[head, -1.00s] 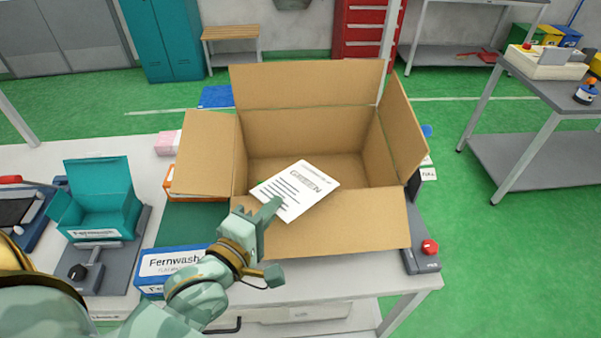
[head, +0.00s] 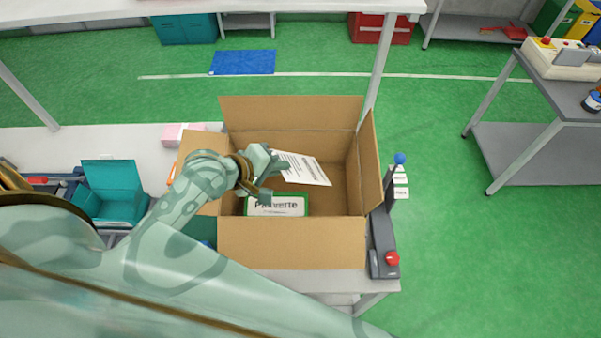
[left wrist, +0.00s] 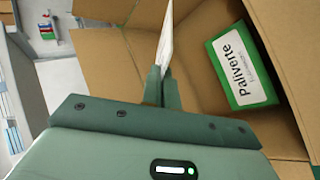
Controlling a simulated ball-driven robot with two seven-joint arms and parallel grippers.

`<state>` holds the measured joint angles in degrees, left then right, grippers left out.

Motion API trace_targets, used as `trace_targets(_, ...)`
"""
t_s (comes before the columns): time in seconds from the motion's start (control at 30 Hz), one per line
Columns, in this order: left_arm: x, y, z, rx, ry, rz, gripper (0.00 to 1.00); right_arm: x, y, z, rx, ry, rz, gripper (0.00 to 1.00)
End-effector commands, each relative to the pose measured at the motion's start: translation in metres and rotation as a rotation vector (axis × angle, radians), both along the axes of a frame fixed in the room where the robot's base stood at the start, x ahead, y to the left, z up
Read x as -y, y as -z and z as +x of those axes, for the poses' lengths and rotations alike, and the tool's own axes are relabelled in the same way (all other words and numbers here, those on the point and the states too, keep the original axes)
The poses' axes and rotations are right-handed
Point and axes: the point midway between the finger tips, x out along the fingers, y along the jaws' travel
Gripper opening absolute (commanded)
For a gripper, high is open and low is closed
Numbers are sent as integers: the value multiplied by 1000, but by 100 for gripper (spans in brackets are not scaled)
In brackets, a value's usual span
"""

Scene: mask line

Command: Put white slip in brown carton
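The white slip (head: 303,168) with dark print is held by my left gripper (head: 279,166) over the inside of the open brown carton (head: 290,243). In the left wrist view the slip (left wrist: 166,48) shows nearly edge-on between the two fingers (left wrist: 162,84), which are shut on it. The carton (left wrist: 101,51) has its flaps spread open. A green and white box labelled Paliverte (head: 277,206) lies inside the carton, and it also shows in the left wrist view (left wrist: 240,62). The slip appears above the carton floor, apart from the box. My right gripper is not in view.
A teal open box (head: 112,192) stands on the table to the left. Pink packs (head: 182,134) lie behind the carton's left flap. A device with a red button (head: 385,245) stands close to the carton's right side.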

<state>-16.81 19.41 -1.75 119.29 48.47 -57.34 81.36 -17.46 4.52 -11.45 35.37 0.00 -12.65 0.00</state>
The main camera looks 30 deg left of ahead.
Motion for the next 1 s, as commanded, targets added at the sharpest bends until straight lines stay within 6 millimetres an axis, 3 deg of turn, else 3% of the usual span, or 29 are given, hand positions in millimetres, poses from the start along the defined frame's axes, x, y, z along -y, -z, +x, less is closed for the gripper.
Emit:
trace_targets(0.1, 8, 11, 27, 3, 0, -3, 0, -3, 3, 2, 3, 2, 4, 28)
trace_targets(0.4, 18, 58, 61, 1, -1, -1, 0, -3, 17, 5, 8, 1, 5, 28)
trace_targets(0.57, 20, 67, 68, 1, 0, 0, 0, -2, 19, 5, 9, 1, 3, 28)
trace_targets(0.8, 21, 100, 72, 1, -1, -1, 0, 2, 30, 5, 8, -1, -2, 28)
trace_targets(1.0, 21, 100, 72, 2, -1, 0, 0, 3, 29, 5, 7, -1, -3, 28)
